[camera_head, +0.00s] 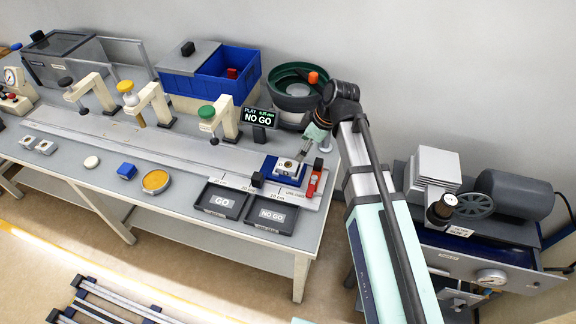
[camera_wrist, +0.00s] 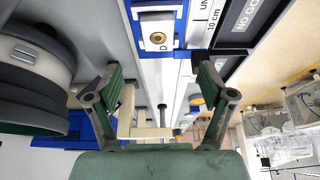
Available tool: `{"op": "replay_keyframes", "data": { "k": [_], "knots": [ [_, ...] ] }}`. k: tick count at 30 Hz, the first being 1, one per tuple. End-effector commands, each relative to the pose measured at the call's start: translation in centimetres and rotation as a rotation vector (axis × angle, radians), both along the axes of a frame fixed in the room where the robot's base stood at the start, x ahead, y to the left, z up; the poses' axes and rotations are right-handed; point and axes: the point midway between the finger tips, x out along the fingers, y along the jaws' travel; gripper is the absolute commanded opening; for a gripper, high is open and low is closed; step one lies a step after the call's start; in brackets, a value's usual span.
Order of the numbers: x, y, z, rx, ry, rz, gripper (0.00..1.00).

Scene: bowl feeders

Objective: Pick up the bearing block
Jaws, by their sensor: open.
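The bearing block (camera_head: 287,167) is a small pale block with a round bore, seated in a blue fixture (camera_head: 268,168) at the right end of the bench. In the wrist view the block (camera_wrist: 148,25) shows a brass-coloured ring and a letter D, near the top centre. My gripper (camera_head: 306,151) is just above and beside the block in the head view, partly covering that area. In the wrist view my gripper (camera_wrist: 160,97) has its two fingers wide apart with nothing between them. The block lies beyond the fingertips, apart from them.
Two similar pale blocks (camera_head: 46,147) lie at the bench's left. GO (camera_head: 221,215) and NO GO (camera_head: 271,230) trays sit in front of the fixture. A red-handled clamp (camera_head: 316,180) stands right of it. A display (camera_head: 259,117), press stands and a bowl feeder (camera_head: 290,100) stand behind.

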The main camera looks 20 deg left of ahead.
Motion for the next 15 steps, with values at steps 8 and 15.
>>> {"op": "replay_keyframes", "data": {
  "k": [8, 15],
  "knots": [
    [0.0, 1.6, -3.8, -0.002, 0.003, 0.000, 0.81],
    [0.0, 2.3, -5.4, -0.001, 0.000, 0.000, 0.81]
  ]
}}
